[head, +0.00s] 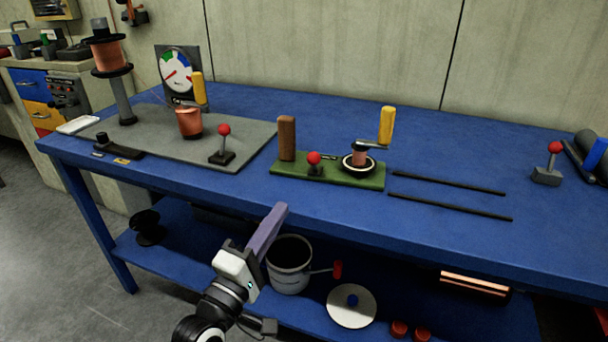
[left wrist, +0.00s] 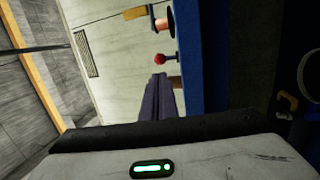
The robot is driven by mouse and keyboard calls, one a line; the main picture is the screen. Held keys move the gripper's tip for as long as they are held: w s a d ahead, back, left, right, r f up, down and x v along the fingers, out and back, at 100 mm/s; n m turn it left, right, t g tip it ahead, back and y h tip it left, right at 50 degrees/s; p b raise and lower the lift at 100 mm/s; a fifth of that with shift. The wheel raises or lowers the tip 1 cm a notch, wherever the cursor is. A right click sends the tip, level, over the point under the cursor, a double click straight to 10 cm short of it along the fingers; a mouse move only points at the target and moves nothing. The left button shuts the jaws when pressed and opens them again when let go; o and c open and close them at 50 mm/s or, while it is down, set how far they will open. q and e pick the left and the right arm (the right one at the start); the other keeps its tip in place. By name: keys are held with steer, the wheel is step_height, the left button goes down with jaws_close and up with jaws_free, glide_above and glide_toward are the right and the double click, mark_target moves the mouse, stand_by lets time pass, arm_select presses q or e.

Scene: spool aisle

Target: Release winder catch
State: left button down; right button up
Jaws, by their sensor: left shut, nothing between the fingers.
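A small winder on a green base (head: 330,172) stands near the front edge of the blue bench. It has a red-ball catch lever (head: 314,158), a brown upright post (head: 287,138), a copper spool (head: 359,156) and a crank with a yellow handle (head: 386,125). My left gripper (head: 281,208) is shut and empty in front of the bench edge, below and apart from the winder. In the left wrist view the closed fingers (left wrist: 159,92) point toward the red ball (left wrist: 160,59). The yellow handle (left wrist: 136,12) shows beyond it. My right gripper is not in view.
A grey plate (head: 245,133) at the left carries another copper spool, a red-ball lever (head: 223,130) and a dial gauge (head: 178,72). Two black rods (head: 450,207) lie right of the green base. A bucket (head: 289,270) stands on the lower shelf.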

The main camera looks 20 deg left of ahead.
mark_target(311, 163)
arm_select(q)
steer(key=x, duration=1.2)
steer(key=shift+f, duration=0.1)
